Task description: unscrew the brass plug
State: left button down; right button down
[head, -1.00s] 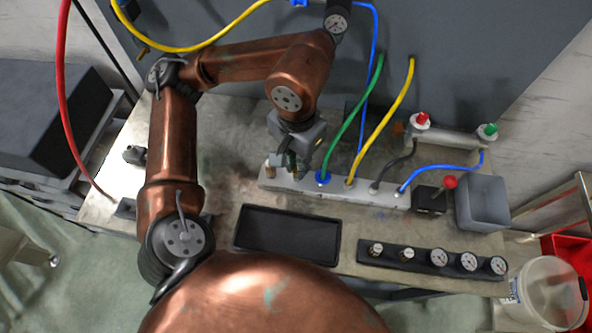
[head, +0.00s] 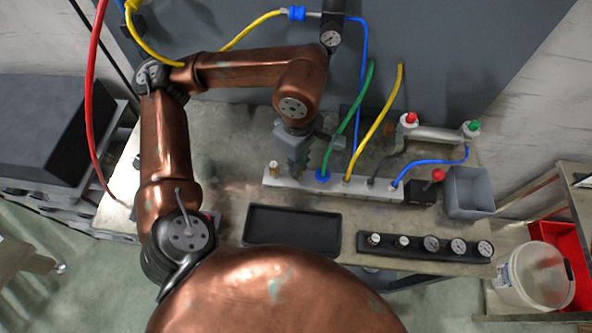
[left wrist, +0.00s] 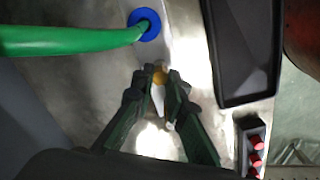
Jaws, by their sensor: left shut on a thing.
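The pale manifold block (head: 312,187) lies along the bench. One brass fitting (head: 273,168) stands on its left end, clear of my gripper. My left gripper (head: 297,172) points down at the block, between that fitting and the blue collar (head: 322,175) of the green hose. In the left wrist view, the fingers of my left gripper (left wrist: 158,88) are shut on the brass plug (left wrist: 158,77), of which only the rounded top shows. The fingers hide the plug in the head view. I cannot tell whether its thread is still in the block. My right gripper is out of view.
Green (head: 352,125) and yellow (head: 383,125) hoses rise from the block just right of my gripper. A black tray (head: 292,250) lies in front. A black rack (head: 415,249) holds gauges and brass fittings. A grey bin (head: 468,198) stands at the right.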

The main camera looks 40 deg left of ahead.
pick_arm(q)
jog(key=n+p, duration=0.1)
jog(key=n, duration=0.3)
jog(key=shift+r, duration=0.1)
jog(key=shift+n, duration=0.9)
jog(key=c, duration=2.1)
grip_release()
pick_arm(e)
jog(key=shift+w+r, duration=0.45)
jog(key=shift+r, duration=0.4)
